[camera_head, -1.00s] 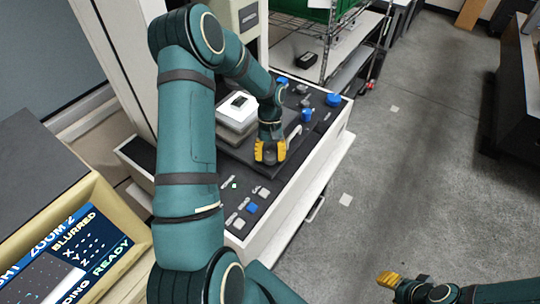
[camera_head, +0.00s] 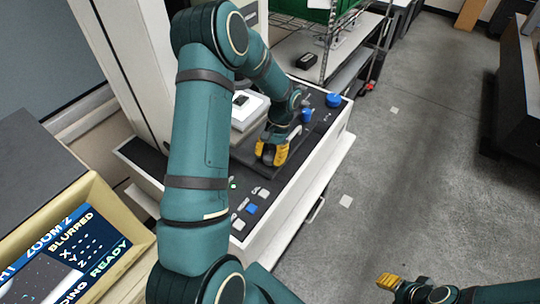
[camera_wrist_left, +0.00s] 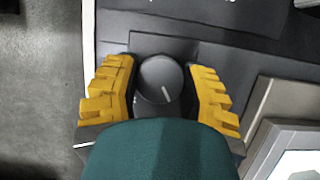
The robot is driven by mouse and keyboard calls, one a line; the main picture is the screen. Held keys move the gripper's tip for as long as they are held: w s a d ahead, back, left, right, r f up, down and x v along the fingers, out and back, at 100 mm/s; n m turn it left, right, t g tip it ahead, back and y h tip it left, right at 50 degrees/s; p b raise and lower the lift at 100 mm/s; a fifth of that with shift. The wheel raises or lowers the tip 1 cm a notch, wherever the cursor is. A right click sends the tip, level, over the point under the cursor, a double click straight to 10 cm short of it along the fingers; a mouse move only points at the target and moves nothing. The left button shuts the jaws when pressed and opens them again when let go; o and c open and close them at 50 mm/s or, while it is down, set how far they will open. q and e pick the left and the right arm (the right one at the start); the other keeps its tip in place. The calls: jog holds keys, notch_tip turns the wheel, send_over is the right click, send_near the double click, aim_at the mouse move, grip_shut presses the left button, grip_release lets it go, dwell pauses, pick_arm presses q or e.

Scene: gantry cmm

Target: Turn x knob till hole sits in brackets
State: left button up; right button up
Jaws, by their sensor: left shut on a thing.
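A round dark grey knob (camera_wrist_left: 160,80) with a light pointer line sits between the yellow fingers of my left gripper (camera_wrist_left: 157,92) in the wrist view. The fingers are shut on it from both sides. In the head view my left gripper (camera_head: 271,153) is down on the black control panel (camera_head: 262,178), largely covering the knob. A monitor (camera_head: 75,250) at lower left reads "BLURRED", X, Y, Z and "READY"; hole and brackets cannot be made out. My right gripper (camera_head: 388,282) is far from the panel at lower right; its opening is unclear.
Blue knobs (camera_head: 333,100) stand at the panel's far end. Several small buttons (camera_head: 251,209) lie nearer. A white stage block (camera_head: 250,107) stands left of my left forearm. A wire rack (camera_head: 325,45) is behind; grey floor (camera_head: 420,170) is open to the right.

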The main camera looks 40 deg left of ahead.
pick_arm(q)
jog(key=shift+s+f, duration=0.1)
dwell(0.3)
jog(key=o, duration=1.2)
jog(key=v, duration=1.2)
